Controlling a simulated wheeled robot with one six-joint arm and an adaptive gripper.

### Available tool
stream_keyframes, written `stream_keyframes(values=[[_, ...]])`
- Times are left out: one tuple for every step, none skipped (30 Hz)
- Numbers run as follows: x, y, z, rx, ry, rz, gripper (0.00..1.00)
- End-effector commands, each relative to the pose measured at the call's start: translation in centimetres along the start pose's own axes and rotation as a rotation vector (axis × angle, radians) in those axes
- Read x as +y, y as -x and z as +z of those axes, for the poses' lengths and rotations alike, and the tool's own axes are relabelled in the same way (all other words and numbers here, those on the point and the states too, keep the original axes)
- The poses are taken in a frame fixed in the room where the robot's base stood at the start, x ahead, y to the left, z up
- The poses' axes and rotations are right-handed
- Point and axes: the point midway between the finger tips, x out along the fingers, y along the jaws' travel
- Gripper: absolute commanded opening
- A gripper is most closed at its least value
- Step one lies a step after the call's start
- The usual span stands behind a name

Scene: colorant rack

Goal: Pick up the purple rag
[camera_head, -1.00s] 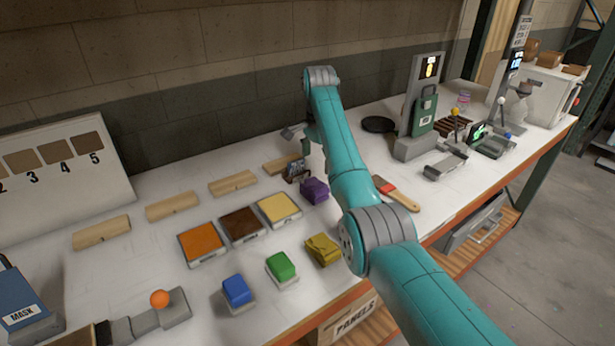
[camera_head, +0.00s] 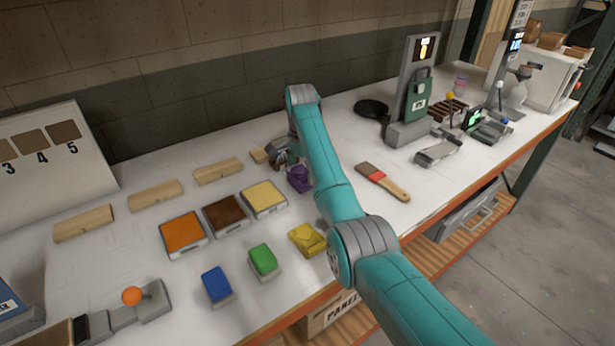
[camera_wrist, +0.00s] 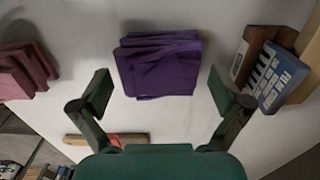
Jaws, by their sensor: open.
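The purple rag (camera_head: 299,179) is a folded bundle on the white workbench, just right of the yellow panel. My gripper (camera_head: 284,160) is over the bench beside the rag in the head view, partly hidden by my arm. In the wrist view the purple rag (camera_wrist: 158,64) lies beyond my open gripper (camera_wrist: 163,90), centred between its two spread fingers. The fingers look apart from the rag, and nothing is held.
A blue-labelled block (camera_wrist: 275,78) lies close to the right finger in the wrist view. A maroon folded cloth (camera_wrist: 22,72) is at left. A red-and-wood brush (camera_head: 383,181) lies right of my arm.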

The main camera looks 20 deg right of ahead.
Motion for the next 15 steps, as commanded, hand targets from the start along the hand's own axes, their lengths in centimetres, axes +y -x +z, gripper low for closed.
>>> stream_keyframes(values=[[-0.01,-0.79,0.35,0.000,0.000,0.001,1.00],[-0.02,-1.14,0.50,0.000,0.000,0.001,1.00],[-0.04,-1.47,0.67,0.000,-0.001,0.000,1.00],[-0.05,-1.62,0.75,0.000,-0.001,0.000,1.00],[-0.06,-1.70,0.80,0.000,-0.001,0.000,1.00],[-0.08,-1.73,0.81,0.000,-0.002,-0.001,1.00],[-0.08,-1.72,0.81,0.000,-0.002,-0.001,1.00],[-0.08,-1.71,0.80,0.000,-0.002,-0.001,1.00],[-0.08,-1.70,0.78,0.000,-0.002,-0.001,1.00],[-0.07,-1.70,0.78,0.000,-0.002,-0.001,1.00],[-0.07,-1.70,0.78,0.000,-0.002,-0.001,0.97],[-0.07,-1.69,0.78,0.000,-0.002,-0.001,0.88],[-0.07,-1.69,0.77,0.000,-0.002,-0.001,0.80],[-0.07,-1.69,0.77,0.000,-0.002,-0.001,0.72],[-0.07,-1.70,0.77,0.000,-0.002,-0.001,0.62]])
